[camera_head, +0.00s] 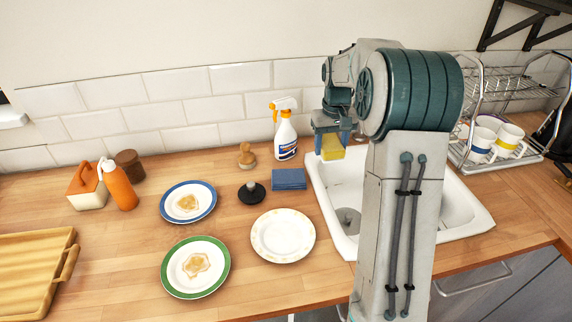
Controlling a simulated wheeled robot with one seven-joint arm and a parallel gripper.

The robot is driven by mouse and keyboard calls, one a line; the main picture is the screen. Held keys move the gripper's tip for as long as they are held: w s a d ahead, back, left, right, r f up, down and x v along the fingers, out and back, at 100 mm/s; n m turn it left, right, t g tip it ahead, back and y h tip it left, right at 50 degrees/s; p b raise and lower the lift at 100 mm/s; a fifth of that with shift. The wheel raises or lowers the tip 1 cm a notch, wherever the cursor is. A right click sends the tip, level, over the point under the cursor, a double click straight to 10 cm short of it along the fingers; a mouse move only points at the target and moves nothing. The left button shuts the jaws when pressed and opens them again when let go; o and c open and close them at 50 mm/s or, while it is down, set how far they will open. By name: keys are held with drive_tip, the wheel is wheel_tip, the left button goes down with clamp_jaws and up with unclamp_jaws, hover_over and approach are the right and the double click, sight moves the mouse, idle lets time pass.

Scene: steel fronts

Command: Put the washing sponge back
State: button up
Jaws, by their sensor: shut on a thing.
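The washing sponge (332,148) is yellow and sits in my gripper (329,140), which is shut on it. My gripper holds it above the back left part of the white sink (325,203), near the sink's left rim. The fingertips are small in the picture and partly hidden by the sponge. My arm covers the middle of the sink.
A spray bottle (285,133), a wooden brush (246,155), a blue folded cloth (289,179) and a black round stopper (251,193) stand left of the sink. Plates with food remains (196,266) lie in front. A dish rack (500,152) with mugs is at right.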

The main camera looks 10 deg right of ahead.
drive_tip(key=p, duration=0.3)
hover_over(289, 177)
wheel_tip(289, 177, down, 7)
drive_tip(key=shift+s+r, duration=0.1)
drive_tip(key=shift+r, duration=0.05)
drive_tip(key=shift+f+p, duration=0.65)
drive_tip(key=shift+f, duration=1.35)
drive_tip(key=shift+f, duration=0.15)
drive_tip(key=o, duration=1.1)
drive_tip(key=shift+o, duration=0.2)
